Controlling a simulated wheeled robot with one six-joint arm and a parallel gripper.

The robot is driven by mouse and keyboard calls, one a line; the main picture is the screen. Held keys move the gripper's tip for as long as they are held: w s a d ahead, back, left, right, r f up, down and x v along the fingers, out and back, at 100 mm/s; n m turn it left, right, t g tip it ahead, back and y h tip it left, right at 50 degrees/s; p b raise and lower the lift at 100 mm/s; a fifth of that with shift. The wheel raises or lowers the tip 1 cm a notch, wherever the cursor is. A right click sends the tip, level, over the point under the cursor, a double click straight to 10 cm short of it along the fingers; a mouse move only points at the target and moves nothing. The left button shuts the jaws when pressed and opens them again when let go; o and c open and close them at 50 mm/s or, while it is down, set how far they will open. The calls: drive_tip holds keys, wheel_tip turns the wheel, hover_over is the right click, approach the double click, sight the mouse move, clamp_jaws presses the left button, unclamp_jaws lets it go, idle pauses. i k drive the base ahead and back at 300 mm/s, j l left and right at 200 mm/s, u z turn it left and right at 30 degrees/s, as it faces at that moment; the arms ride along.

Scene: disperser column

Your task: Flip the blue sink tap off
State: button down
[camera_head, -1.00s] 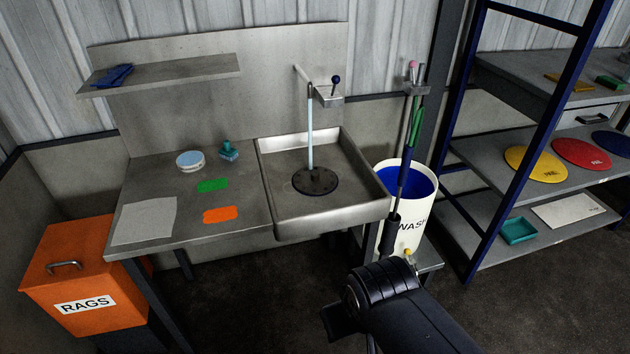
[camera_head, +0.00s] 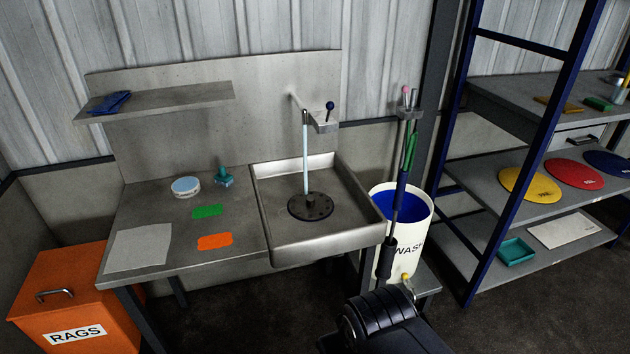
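The blue sink tap lever (camera_head: 330,105) is a small dark blue ball on a short stem. It stands upright on a metal bracket (camera_head: 323,124) at the back wall above the sink. A pale blue stream of water (camera_head: 305,155) falls from the spout (camera_head: 296,101) to the drain (camera_head: 310,206) in the steel sink (camera_head: 282,248). Part of my dark arm shows at the bottom edge, right of centre, well below and in front of the sink. My gripper's fingers are out of the picture.
A white wash bucket (camera_head: 419,230) with blue inside stands right of the sink, with upright long-handled tools in front of it. A blue-framed shelf rack (camera_head: 520,125) is at the right. An orange rags bin (camera_head: 60,270) is at the lower left. The worktop (camera_head: 160,225) holds small items.

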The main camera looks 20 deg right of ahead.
sight(329, 105)
drive_tip(key=i+l+z, duration=0.15)
drive_tip(key=i+l, duration=0.25)
drive_tip(key=i+l+z, duration=0.1)
drive_tip(key=i+l, duration=0.2)
drive_tip(key=i, duration=0.25)
drive_tip(key=i+l+z, duration=0.15)
drive_tip(key=i+l, duration=0.15)
drive_tip(key=i, duration=0.2)
